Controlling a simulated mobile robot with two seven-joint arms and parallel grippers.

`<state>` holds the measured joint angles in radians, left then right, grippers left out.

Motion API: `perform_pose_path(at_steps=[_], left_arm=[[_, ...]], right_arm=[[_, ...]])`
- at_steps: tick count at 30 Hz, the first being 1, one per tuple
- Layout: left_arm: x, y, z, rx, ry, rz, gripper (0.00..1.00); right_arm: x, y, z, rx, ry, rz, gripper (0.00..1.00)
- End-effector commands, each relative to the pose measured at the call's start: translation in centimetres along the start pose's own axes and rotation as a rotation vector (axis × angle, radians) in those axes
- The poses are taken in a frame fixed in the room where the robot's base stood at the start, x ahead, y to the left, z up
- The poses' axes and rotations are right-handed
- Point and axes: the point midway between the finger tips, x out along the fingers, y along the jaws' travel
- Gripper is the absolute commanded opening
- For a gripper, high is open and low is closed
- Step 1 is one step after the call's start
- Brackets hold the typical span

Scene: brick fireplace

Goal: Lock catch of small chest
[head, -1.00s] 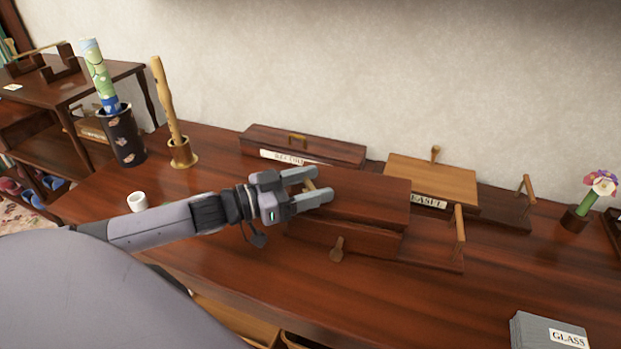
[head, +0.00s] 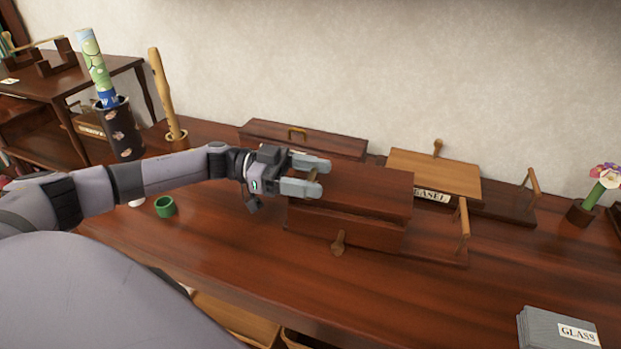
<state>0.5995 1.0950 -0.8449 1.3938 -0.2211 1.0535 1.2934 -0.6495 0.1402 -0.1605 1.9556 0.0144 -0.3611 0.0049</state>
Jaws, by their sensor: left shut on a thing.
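The small chest (head: 355,195) is a dark reddish-brown wooden box in the middle of the long table. Its lid lies over the body, with a dark seam between them. A small wooden catch piece (head: 338,243) sticks out low at its front. My left gripper (head: 316,176) is at the left end of the lid, shut on a small tan piece that shows between its fingertips. The fingers hide most of that piece, so I cannot tell its full shape. My right gripper is not in view.
Behind the chest are a long dark box (head: 330,140) and an easel (head: 435,175). A wooden stand (head: 462,225) is close at the right. A green cup (head: 165,206) and grey glass sheets (head: 550,330) stand nearer the front. The front table area is mostly clear.

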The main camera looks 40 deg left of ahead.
Motion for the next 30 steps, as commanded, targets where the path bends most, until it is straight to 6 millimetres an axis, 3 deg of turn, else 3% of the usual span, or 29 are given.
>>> perform_pose_path(at_steps=[18,19,20,30], left_arm=[[0.17,0.19,0.10,-0.002,0.001,0.046,0.34],[0.17,0.19,0.11,-0.002,0.001,0.046,0.74],[0.17,0.19,0.11,-0.002,0.001,0.046,0.83],[-0.15,0.07,0.10,-0.001,0.001,0.041,0.85]], right_arm=[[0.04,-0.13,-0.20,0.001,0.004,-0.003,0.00],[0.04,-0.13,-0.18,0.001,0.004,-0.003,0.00],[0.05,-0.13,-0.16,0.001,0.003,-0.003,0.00],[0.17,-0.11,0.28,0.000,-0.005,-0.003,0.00]])
